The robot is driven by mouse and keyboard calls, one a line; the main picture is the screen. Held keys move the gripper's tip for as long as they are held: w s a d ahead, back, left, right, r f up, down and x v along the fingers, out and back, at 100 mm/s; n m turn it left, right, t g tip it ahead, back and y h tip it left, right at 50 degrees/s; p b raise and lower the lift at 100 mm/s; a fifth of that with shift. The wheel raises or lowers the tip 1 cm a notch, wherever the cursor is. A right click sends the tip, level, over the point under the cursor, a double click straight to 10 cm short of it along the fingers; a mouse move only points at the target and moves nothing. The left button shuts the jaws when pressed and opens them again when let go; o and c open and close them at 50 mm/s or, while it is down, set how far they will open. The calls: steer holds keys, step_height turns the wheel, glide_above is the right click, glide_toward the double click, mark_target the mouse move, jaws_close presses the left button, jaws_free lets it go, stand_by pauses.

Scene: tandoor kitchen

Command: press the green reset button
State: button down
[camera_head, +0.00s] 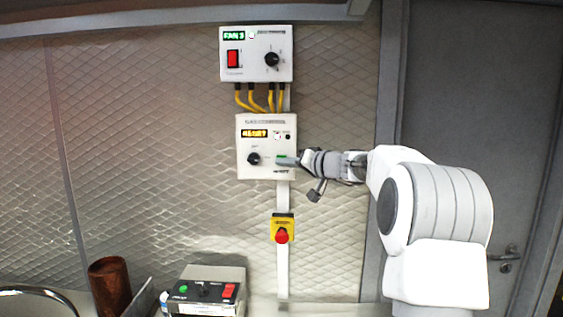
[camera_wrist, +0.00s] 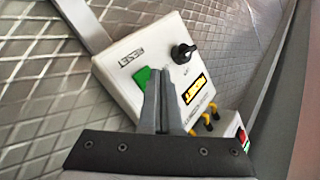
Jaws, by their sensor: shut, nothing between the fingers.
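The green button (camera_head: 282,157) is on the front of the white wall box (camera_head: 253,135), right of its black knob (camera_head: 254,159). In the wrist view the green button (camera_wrist: 141,76) shows as a green patch beside a fingertip, and the finger covers part of it. My gripper (camera_head: 291,162) reaches in from the right, its tips at the button. In the wrist view my gripper (camera_wrist: 162,82) is shut and empty, with its tips over the box face. I cannot tell whether a tip touches the button.
Above is a fan box (camera_head: 256,70) with a red switch and yellow cables. Below are a red knob on a yellow plate (camera_head: 282,229) and a counter console (camera_head: 205,292) with green and red buttons. A brown cylinder (camera_head: 110,287) stands lower left.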

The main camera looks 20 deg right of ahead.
steer(key=shift+w, duration=0.1)
steer(key=shift+w+d, duration=0.15)
steer(key=shift+w, duration=0.2)
steer(key=shift+w+d, duration=0.15)
steer(key=shift+w, duration=0.2)
stand_by(0.7)
steer(key=shift+b, duration=0.4)
steer(key=shift+s+f+b, duration=0.1)
steer(key=shift+s+b, duration=0.25)
steer(key=shift+b, duration=0.2)
steer(key=shift+s+a+b, duration=0.3)
steer(key=shift+s+b, duration=0.15)
steer(key=shift+b, duration=0.05)
